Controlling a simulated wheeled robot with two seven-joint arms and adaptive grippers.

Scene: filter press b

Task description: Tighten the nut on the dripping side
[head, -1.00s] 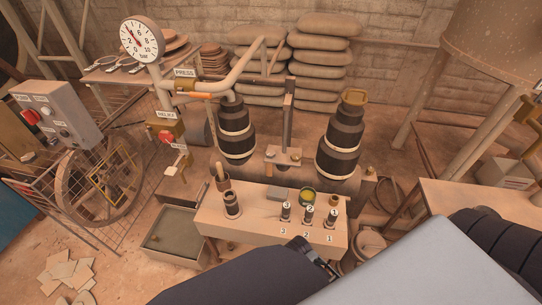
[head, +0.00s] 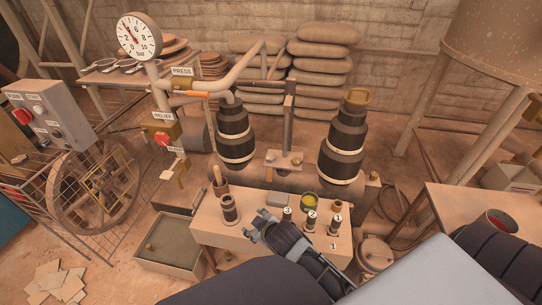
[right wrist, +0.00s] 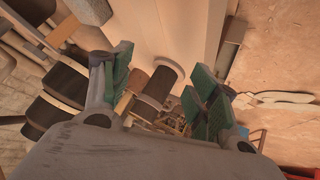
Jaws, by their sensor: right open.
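A gland bracket (head: 284,160) with two small nuts stands around a vertical rod between two dark banded cylinders, the left one (head: 235,135) and the right one (head: 341,148). I cannot see which side drips. Numbered dark sockets stand on the bench (head: 220,232): socket 3 (head: 287,223), socket 2 (head: 311,226) and socket 1 (head: 335,222). A larger dark banded piece (head: 229,210) stands at the bench's left. My right gripper (head: 260,224) is open above the bench, between that piece and socket 3. In the right wrist view a dark banded cylinder (right wrist: 158,85) shows between its fingers, apparently not gripped. My left gripper is out of view.
A yellow-rimmed pot (head: 309,201) sits behind the sockets. A handled tool (head: 217,181) stands in a holder at the bench's back left. A pressure gauge (head: 139,36), relief valve (head: 162,138) and handwheel (head: 93,190) stand left. A shallow tray (head: 170,245) is beside the bench.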

